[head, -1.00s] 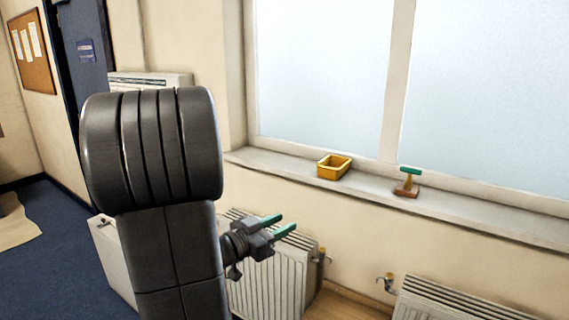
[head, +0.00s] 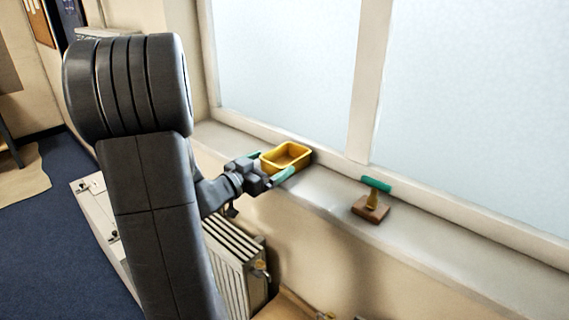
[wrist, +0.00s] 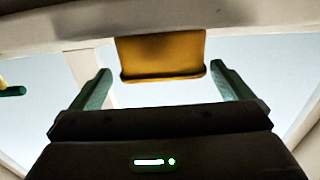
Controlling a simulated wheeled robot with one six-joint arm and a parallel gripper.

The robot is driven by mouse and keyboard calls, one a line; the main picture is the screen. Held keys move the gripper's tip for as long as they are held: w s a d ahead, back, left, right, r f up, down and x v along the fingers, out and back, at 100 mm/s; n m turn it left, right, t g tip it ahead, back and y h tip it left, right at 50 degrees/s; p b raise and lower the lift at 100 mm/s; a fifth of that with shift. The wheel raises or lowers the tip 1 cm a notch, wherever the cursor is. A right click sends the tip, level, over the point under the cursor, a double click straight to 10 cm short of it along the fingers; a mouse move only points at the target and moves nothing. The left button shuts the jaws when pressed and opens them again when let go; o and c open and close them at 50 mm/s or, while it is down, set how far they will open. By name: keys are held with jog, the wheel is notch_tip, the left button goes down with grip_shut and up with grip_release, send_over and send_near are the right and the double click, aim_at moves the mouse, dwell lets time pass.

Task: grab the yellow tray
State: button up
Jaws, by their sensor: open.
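The yellow tray (head: 287,157) sits on the window sill, open side up, in the head view. My gripper (head: 271,165) is open, with its green fingertips at the near left side of the tray. In the wrist view the tray (wrist: 161,55) lies ahead, between and beyond the two spread fingers of my gripper (wrist: 160,82). A gap shows between the tray and each finger there. The gripper is not closed on anything.
The window (head: 290,70) rises behind the sill. A radiator (head: 233,262) is below. The sill between tray and block is clear.

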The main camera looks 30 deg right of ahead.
aim_at(281, 157)
jog(key=p+x, duration=0.1)
jog(key=x, duration=0.4)
jog(key=shift+w+d+f, duration=0.1)
jog(key=shift+w+d, duration=0.1)
jog(key=shift+w, duration=0.05)
jog(key=shift+a, duration=0.1)
jog(key=c, duration=1)
